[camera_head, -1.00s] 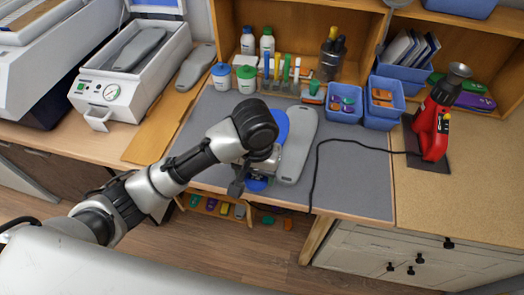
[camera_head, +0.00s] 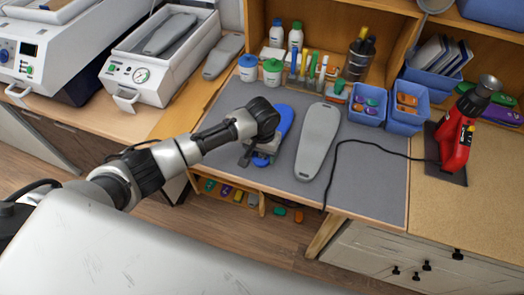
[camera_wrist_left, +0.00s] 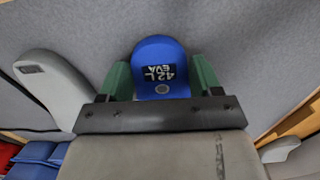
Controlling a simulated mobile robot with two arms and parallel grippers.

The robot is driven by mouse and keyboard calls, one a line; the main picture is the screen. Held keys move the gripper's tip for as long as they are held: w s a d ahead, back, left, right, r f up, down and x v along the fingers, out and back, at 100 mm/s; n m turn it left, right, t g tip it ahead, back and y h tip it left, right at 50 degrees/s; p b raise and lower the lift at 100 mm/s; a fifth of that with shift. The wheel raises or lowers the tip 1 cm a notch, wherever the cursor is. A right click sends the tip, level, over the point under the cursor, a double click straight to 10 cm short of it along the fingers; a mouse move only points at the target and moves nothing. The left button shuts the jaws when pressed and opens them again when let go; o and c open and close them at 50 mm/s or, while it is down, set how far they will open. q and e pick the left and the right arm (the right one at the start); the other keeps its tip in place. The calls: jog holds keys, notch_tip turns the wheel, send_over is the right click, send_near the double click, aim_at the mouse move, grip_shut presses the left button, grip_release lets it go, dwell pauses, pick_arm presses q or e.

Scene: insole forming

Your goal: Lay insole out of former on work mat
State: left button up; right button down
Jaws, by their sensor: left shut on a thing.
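The blue insole (camera_head: 286,120) is at the left part of the grey work mat (camera_head: 372,185). Its heel, marked "42 L EVA", shows in the left wrist view (camera_wrist_left: 161,62). My left gripper (camera_head: 256,152) is shut on the insole near the mat's front edge, with a green finger on each side of the heel in the wrist view. The wrist covers the insole's middle. I cannot tell whether the insole touches the mat or is just above it. The former (camera_head: 122,70), with a gauge and front handle, stands open at the left, a grey foot form (camera_head: 170,34) in it. My right gripper is not in view.
A grey foot form (camera_head: 318,140) lies on the mat just right of the insole. A black cable (camera_head: 345,146) runs across the mat to a red tool (camera_head: 459,132). Bottles, jars and blue bins line the back. The mat's right part is mostly clear.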

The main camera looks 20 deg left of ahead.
pick_arm(q)
jog(key=shift+f, duration=0.15)
jog(key=shift+f, duration=0.1)
jog(key=o, duration=0.9)
notch_tip(320, 180, up, 12)
jog(key=shift+r+b, duration=0.15)
jog(key=shift+b, duration=0.6)
